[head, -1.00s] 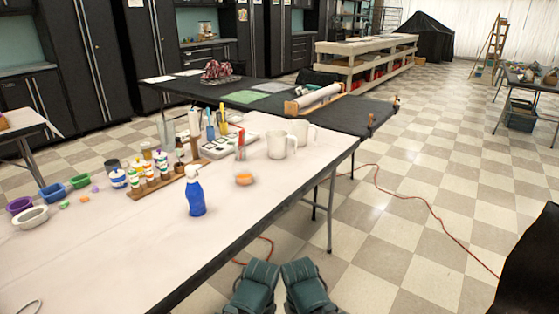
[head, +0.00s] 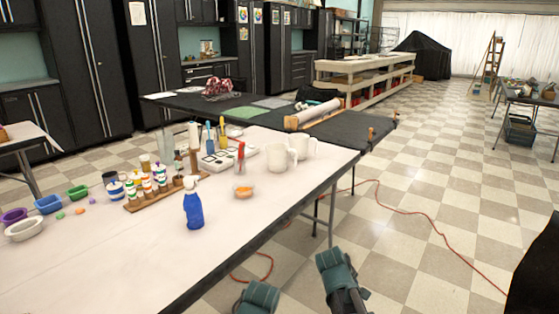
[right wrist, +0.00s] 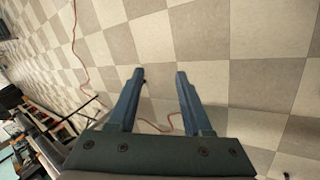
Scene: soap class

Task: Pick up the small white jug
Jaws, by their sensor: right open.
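Two white jugs stand upright, close together, near the far right edge of the white table. One jug (head: 277,157) is nearer and to the left; the other jug (head: 305,146) is just behind and to the right. I cannot tell for sure which is the small one. My right gripper (right wrist: 160,74) is open and empty above the tiled floor in the right wrist view, with no jug between its fingers. In the head view, teal parts of my two arms show at the bottom, beyond the table's near edge; no fingers show there.
Paint bottles on a wooden rack (head: 136,206) are further left. A dark table (head: 361,118) adjoins behind. A red cable (head: 432,217) lies on the floor.

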